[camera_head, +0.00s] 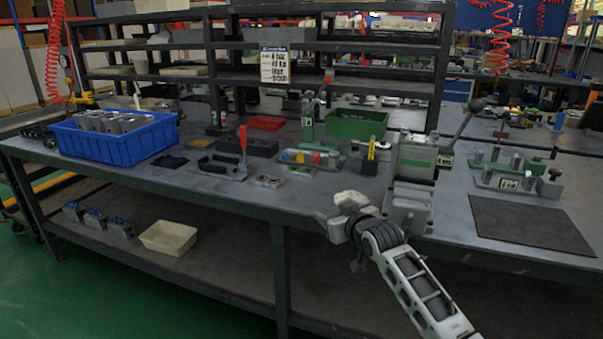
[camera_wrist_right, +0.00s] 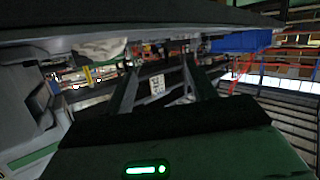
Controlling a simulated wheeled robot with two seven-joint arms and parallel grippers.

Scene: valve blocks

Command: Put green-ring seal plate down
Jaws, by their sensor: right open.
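I cannot make out a green-ring seal plate for certain in either view. A small flat pale plate with round marks (camera_head: 269,181) lies near the front edge of the bench, too small to tell any ring colour. My right gripper (camera_head: 328,222) is at the bench's front edge, to the right of that plate and apart from it. In the right wrist view, its two dark fingers (camera_wrist_right: 161,80) stand apart with nothing held between them. My left gripper is in neither view.
A blue bin (camera_head: 124,145) of metal blocks stands at left on the bench (camera_head: 215,188). A green bin (camera_head: 356,123) stands further back. A grey-green machine (camera_head: 411,177) stands just right of my right gripper. A dark mat (camera_head: 530,222) lies bare at right.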

